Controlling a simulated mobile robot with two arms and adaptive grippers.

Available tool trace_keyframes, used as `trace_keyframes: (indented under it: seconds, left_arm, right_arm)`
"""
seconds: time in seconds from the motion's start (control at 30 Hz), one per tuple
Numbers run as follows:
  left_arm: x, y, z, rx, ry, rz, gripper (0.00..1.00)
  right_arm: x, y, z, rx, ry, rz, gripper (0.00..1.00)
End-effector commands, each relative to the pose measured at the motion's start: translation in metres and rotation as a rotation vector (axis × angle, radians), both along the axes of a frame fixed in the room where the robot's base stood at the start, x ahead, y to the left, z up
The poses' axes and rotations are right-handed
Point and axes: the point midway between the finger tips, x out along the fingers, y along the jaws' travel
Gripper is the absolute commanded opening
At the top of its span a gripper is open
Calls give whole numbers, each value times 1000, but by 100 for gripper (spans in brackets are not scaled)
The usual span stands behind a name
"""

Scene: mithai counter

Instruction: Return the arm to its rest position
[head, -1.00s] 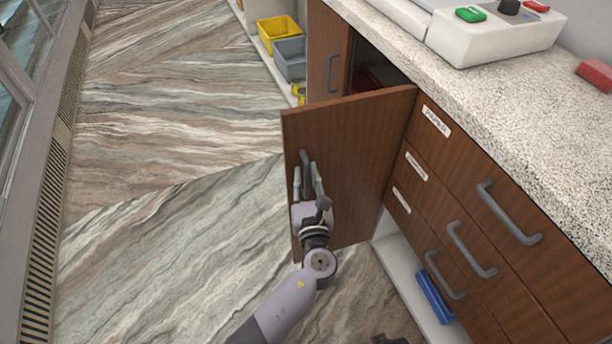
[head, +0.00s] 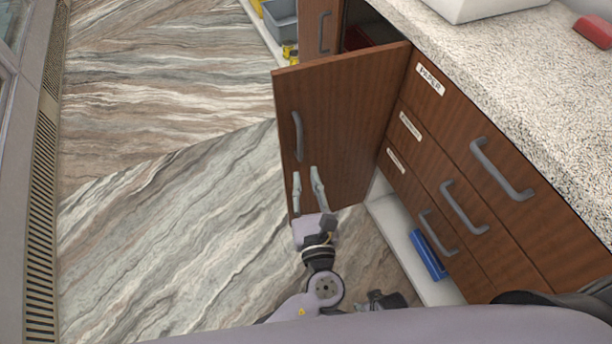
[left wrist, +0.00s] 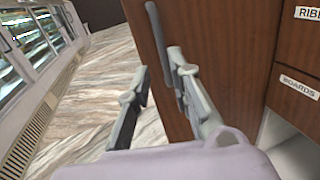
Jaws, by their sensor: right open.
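My left gripper (head: 308,190) is in front of the open brown cabinet door (head: 345,125), below its grey handle (head: 298,136). Its two pale grey fingers are apart, with nothing seen between them. In the left wrist view the left gripper (left wrist: 163,98) also shows its fingers spread, and the handle (left wrist: 164,45) stands beyond the right finger, not gripped. My left arm's dark wrist joint and lavender link are below the gripper in the head view.
The door stands swung out from the counter. Grey-handled drawers (head: 462,208) are to its right, and a blue object (head: 428,255) lies on the low ledge below them. Grey and yellow bins (head: 283,22) are at the back. The marbled floor (head: 170,190) on the left is clear.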

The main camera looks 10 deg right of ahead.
Motion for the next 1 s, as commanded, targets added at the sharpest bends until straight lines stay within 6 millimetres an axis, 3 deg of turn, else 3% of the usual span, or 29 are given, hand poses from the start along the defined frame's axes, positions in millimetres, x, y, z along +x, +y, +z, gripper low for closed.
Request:
trace_keyframes:
  seconds: [0.37,0.47,0.57,0.73,0.9,1.0]
  left_arm:
    - [1,1,-1,-3,3,1,20]
    - [2,8,-16,-48,45,13,20]
    - [4,29,-56,-178,156,59,20]
    - [-13,89,-162,-595,429,275,20]
    - [-64,154,-264,-1112,616,666,20]
    - [-104,188,-311,-1425,638,956,20]
  right_arm:
    - [0,0,0,0,0,0,46]
    - [0,0,0,0,0,0,46]
    - [0,0,0,0,0,0,46]
    - [0,0,0,0,0,0,46]
    - [0,0,0,0,0,0,46]
    - [0,0,0,0,0,0,46]
